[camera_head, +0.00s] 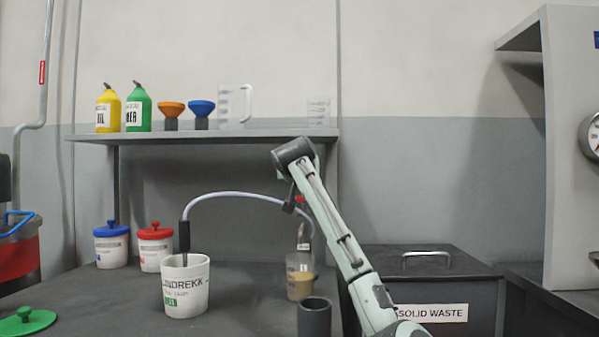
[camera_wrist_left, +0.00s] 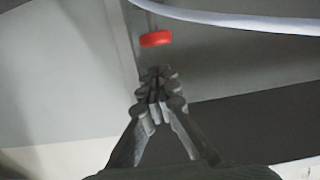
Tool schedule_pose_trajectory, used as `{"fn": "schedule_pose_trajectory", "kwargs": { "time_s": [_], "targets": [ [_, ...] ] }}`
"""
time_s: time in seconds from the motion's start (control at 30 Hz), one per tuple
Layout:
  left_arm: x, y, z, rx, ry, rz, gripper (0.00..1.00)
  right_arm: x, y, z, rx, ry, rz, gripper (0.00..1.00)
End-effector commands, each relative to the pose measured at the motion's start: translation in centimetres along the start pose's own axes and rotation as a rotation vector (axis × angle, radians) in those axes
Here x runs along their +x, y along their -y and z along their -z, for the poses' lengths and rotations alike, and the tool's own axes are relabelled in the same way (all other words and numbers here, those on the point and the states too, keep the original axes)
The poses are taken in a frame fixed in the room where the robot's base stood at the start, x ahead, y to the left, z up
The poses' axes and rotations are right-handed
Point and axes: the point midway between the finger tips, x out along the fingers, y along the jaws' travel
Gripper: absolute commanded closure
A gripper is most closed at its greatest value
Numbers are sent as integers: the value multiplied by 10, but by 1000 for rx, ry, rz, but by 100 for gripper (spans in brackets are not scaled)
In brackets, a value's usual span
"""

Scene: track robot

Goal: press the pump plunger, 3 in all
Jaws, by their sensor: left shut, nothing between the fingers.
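The pump's red plunger knob (camera_head: 299,199) shows beside my arm in the head view. In the left wrist view the knob (camera_wrist_left: 155,39) is just beyond my fingertips, with a small gap in the picture. The pump body (camera_head: 303,238) stands over a clear beaker (camera_head: 300,290) with yellowish contents and is partly hidden by my arm. A pale hose (camera_head: 235,193) arches from it to a white labelled bucket (camera_head: 186,292). My left gripper (camera_head: 288,207), also in the left wrist view (camera_wrist_left: 157,80), is shut and empty beside the knob. My right gripper is out of view.
A dark cup (camera_head: 314,318) stands in front of the beaker. Blue-lidded (camera_head: 111,247) and red-lidded (camera_head: 155,248) tubs stand at the back left. A green lid (camera_head: 27,320) lies front left. A shelf (camera_head: 210,135) holds bottles, funnels and jugs. A waste bin (camera_head: 440,285) stands right.

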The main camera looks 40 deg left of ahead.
Motion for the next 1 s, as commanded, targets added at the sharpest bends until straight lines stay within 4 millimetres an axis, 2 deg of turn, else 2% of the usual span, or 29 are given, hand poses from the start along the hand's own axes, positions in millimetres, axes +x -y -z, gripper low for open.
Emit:
{"fn": "schedule_pose_trajectory", "kwargs": {
  "time_s": [0.1, 0.2, 0.4, 1.0],
  "targets": [
    [-28, -1, -3, -1, -1, -1, 100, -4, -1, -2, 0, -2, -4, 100],
    [-47, 0, -2, 0, -1, 1, 100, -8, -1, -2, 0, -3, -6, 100],
    [-69, -1, -1, 1, 1, -1, 100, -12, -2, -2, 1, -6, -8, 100],
    [-73, 0, -1, 1, 2, -1, 100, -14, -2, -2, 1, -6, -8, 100]
  ]
}}
